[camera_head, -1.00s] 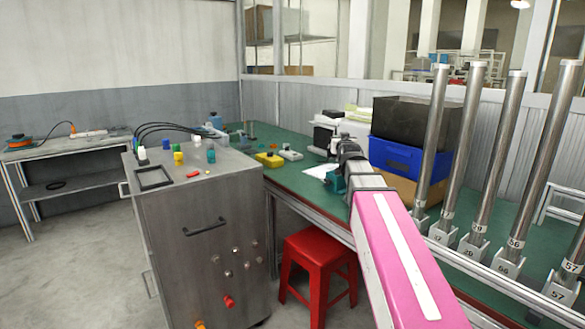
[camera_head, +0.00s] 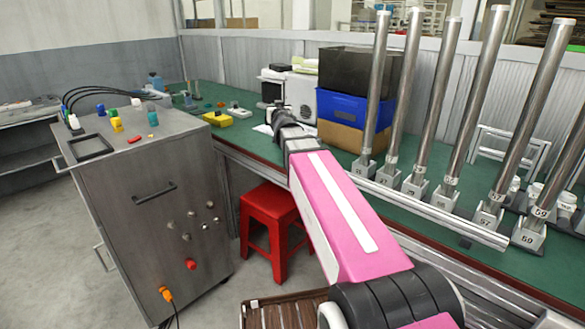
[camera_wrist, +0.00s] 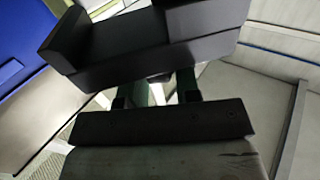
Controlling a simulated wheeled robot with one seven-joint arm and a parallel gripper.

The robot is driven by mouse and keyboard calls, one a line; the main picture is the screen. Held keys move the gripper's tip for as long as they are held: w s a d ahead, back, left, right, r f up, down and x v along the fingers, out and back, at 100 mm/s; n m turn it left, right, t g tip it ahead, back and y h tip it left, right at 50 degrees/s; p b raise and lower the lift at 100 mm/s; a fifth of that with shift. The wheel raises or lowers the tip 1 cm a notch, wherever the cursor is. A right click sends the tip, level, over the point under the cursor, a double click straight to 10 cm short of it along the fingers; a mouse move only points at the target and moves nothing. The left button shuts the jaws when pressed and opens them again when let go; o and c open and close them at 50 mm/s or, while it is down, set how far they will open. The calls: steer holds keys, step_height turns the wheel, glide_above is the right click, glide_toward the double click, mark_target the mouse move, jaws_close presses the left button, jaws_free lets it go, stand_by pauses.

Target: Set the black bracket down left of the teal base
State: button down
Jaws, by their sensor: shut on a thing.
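The black bracket (camera_wrist: 150,45) fills the upper part of the wrist view, a dark block with a raised end at left. My gripper (camera_wrist: 160,88) is shut on it; its two fingers run up from the dark palm to the bracket's underside. In the head view my wrist (camera_head: 284,128) is over the green workbench, and the fingers and bracket are hidden or too small to make out. I cannot pick out the teal base for sure in either view; my arm may cover it.
A grey cabinet (camera_head: 150,190) stands left. A red stool (camera_head: 270,215) is below the bench edge.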

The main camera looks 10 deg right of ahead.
steer(key=shift+s+a+f+m+h, duration=0.25)
steer(key=shift+a+f, duration=0.2)
steer(key=shift+f, duration=0.3)
steer(key=shift+a+f+m+h, duration=0.15)
steer(key=shift+a+f+h, duration=0.25)
steer(key=shift+f, duration=0.3)
steer(key=s+a+f+m+g+h, duration=0.2)
steer(key=s+a+m+g+h, duration=0.3)
steer(key=h, duration=0.6)
steer(key=s+a+m, duration=0.1)
steer(key=s+m, duration=0.1)
steer(key=m, duration=0.1)
steer(key=shift+s, duration=0.1)
steer(key=shift+s+d+f, duration=0.15)
steer(key=shift+d+f, duration=1.65)
steer(key=shift+d, duration=0.15)
steer(key=shift+s+d+f, duration=0.15)
steer(key=shift+d+f, duration=1.6)
steer(key=shift+d, duration=0.2)
steer(key=shift+s+d+f, duration=0.15)
steer(key=shift+d+f, duration=1.65)
steer(key=shift+d, duration=0.15)
steer(key=shift+f, duration=0.15)
steer(key=c, duration=0.8)
jaws_free()
